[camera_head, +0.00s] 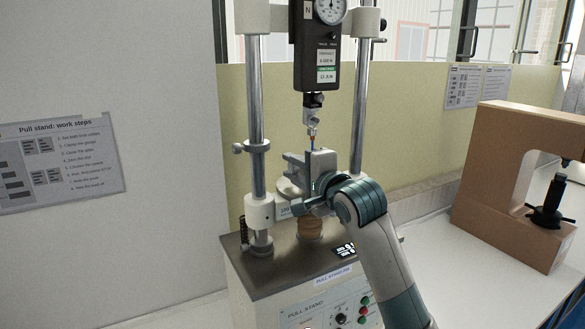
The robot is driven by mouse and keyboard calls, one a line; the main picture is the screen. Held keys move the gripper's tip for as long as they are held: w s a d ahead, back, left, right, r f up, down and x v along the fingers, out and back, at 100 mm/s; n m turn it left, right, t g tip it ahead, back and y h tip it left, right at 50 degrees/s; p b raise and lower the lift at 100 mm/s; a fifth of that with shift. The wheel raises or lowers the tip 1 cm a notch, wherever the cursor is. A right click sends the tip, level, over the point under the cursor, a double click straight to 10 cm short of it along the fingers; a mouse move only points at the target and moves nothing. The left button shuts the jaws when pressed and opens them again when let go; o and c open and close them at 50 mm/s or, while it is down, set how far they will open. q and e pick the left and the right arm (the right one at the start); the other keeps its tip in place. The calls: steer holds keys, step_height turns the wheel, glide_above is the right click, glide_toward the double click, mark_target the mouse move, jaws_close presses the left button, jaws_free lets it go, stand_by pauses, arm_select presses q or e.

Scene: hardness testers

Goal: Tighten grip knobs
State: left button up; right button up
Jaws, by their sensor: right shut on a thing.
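The pull stand (280,272) has two steel columns and a force gauge (317,60) with a dial hanging between them. Below the gauge is a small upper grip (313,101). My right gripper (304,207) is at the front of the lower grip, shut on a grip knob there. My fingers and wrist hide most of the knob. My left gripper is out of view.
A brown C-shaped tester (480,195) with a black handle stands at the right on the white bench. The stand's front panel (330,310) has a dial and coloured buttons. A work-steps sheet (60,160) hangs at the left. The bench between stand and tester is partly clear.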

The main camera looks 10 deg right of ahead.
steer(key=shift+g, duration=0.3)
steer(key=shift+d+g+h, duration=0.1)
steer(key=shift+g+h, duration=0.4)
steer(key=shift+g, duration=0.5)
steer(key=shift+g+h, duration=0.4)
steer(key=shift+g, duration=0.5)
steer(key=shift+f+g+h, duration=0.1)
steer(key=shift+g+h, duration=0.3)
steer(key=shift+g, duration=0.6)
steer(key=o, duration=1)
steer(key=shift+o, duration=0.2)
steer(key=shift+s, duration=0.1)
